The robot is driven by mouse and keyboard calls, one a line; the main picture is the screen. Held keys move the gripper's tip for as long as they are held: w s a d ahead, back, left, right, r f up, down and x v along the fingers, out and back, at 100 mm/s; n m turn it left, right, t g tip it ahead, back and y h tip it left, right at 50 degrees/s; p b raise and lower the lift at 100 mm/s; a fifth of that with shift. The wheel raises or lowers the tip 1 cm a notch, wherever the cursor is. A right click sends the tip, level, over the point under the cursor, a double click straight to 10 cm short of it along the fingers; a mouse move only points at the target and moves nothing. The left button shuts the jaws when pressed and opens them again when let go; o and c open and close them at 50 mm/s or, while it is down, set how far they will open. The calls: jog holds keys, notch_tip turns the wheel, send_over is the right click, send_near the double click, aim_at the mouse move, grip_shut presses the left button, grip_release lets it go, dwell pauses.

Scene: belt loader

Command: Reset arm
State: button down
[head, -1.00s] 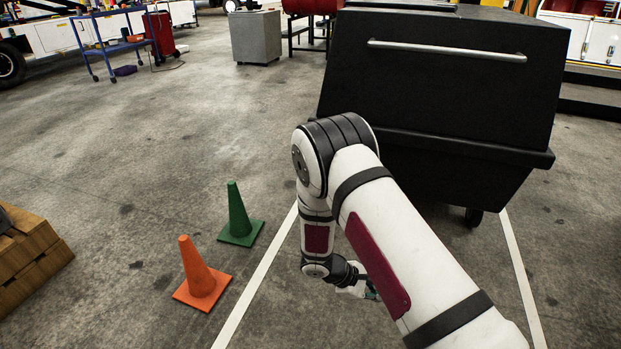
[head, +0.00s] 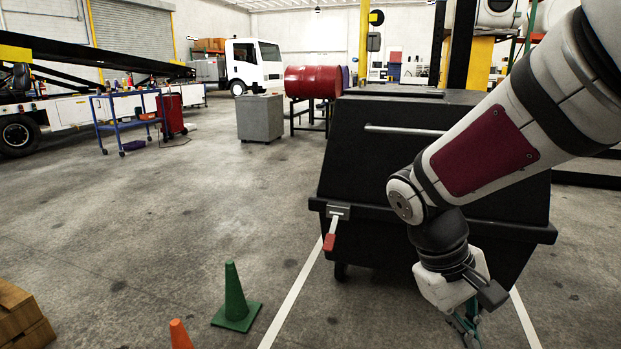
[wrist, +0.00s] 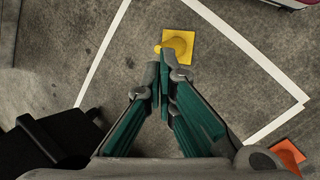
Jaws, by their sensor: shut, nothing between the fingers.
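My gripper (head: 466,330) hangs at the end of my arm at the lower right of the head view, in front of the black wheeled bin. Its fingers point down and their tips are near the bottom edge of the picture. In the wrist view the green-padded fingers (wrist: 163,78) come together at the tips, with nothing between them. My arm reaches in from the upper right and bends down at the wrist.
A green cone (head: 235,300) and an orange cone (head: 180,335) stand left of the white line. A yellow cone (wrist: 180,42) shows below my gripper.

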jog(key=s+a+r+m+t+y, duration=0.1)
jog(key=s+a+r+m+y, duration=0.15)
jog(key=s, duration=0.75)
jog(key=s+a+r+m+t+y, duration=0.15)
jog(key=s+r, duration=0.25)
jog(key=s, duration=0.6)
notch_tip(320, 180, up, 32)
jog(key=t+p, duration=0.3)
jog(key=p, duration=2.8)
jog(key=shift+n+y, duration=0.3)
jog(key=shift+n, duration=0.1)
